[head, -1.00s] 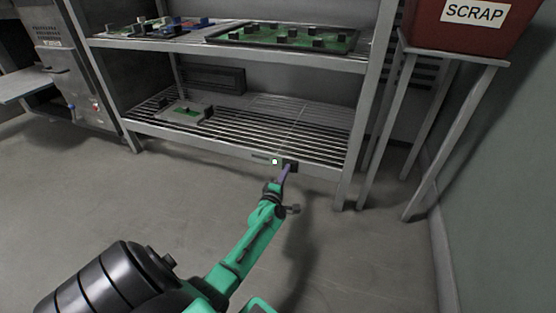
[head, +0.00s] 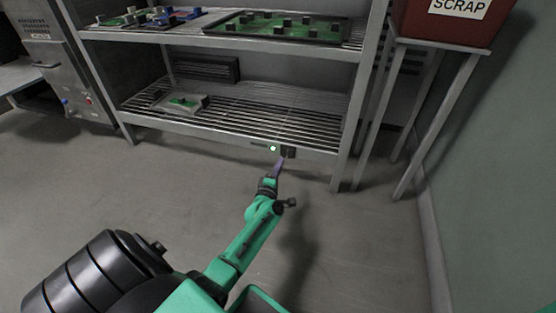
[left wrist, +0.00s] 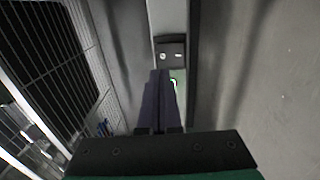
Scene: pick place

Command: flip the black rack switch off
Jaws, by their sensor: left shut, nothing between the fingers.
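The black rack switch (head: 289,152) is on the front edge of the rack's lower shelf, just right of a lit green-white lamp (head: 273,148). In the left wrist view the switch (left wrist: 171,50) is a dark block with two small pale marks, and the glowing lamp (left wrist: 174,84) is partly hidden by the fingers. My left gripper (head: 281,160) is shut and empty, its purple fingertips close in front of and slightly below the switch. In the left wrist view the fingertips (left wrist: 159,73) end near the switch; contact cannot be told. My right gripper is not in view.
The metal rack (head: 347,135) holds a green board (head: 270,27) above and a small grey tray (head: 190,102) on its slatted lower shelf. A red SCRAP bin (head: 455,22) stands on a stand at right. The floor in front is clear.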

